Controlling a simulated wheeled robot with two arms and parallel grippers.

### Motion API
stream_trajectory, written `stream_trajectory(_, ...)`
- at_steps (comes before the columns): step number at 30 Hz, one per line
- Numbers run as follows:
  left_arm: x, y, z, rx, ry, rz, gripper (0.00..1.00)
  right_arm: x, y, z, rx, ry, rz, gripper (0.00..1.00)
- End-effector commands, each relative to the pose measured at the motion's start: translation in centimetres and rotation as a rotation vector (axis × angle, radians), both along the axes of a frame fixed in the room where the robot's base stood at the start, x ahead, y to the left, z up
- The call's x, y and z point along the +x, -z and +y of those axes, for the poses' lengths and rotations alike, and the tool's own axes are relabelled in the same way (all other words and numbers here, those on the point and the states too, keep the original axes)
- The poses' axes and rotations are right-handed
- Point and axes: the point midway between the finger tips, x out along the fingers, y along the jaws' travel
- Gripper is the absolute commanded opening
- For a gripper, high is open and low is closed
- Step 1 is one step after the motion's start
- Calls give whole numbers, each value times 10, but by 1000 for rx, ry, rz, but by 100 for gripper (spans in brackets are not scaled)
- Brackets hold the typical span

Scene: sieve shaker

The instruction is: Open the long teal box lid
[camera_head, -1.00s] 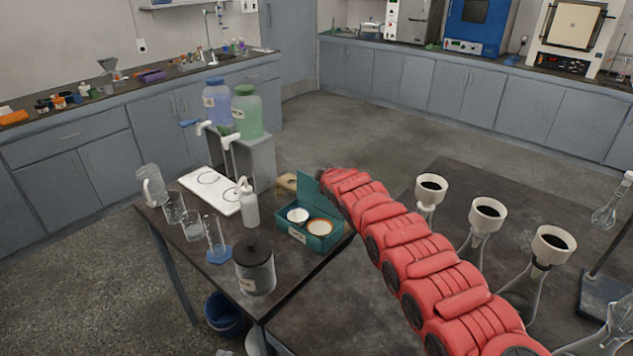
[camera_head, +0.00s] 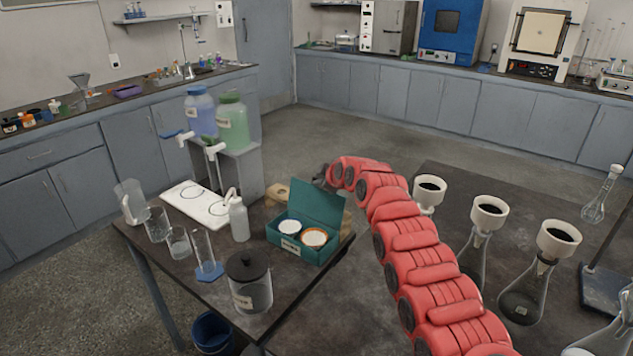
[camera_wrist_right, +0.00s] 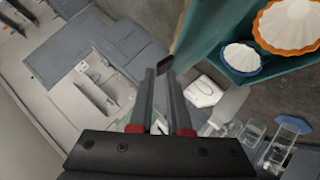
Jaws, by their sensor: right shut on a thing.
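The long teal box (camera_head: 308,257) sits near the right edge of the dark table. Its teal lid (camera_head: 316,206) stands raised at the back, and the inside is open to view. My left gripper is not in view.
Funnel-topped flasks (camera_head: 486,225) stand to the right of my arm. A wooden item (camera_head: 277,191) lies behind the box.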

Motion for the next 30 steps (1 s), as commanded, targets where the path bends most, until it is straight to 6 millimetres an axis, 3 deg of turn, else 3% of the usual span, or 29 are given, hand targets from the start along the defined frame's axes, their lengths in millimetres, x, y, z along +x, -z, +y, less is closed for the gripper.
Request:
stream_trajectory(11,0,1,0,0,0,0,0,-2,7,0,-2,-2,15,0)
stream_trajectory(12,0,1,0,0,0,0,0,-2,7,0,-2,-2,15,23)
stream_trajectory(15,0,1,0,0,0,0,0,-2,6,0,-2,-2,12,38)
stream_trajectory(30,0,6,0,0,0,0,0,-8,-2,-4,-8,-7,3,38)
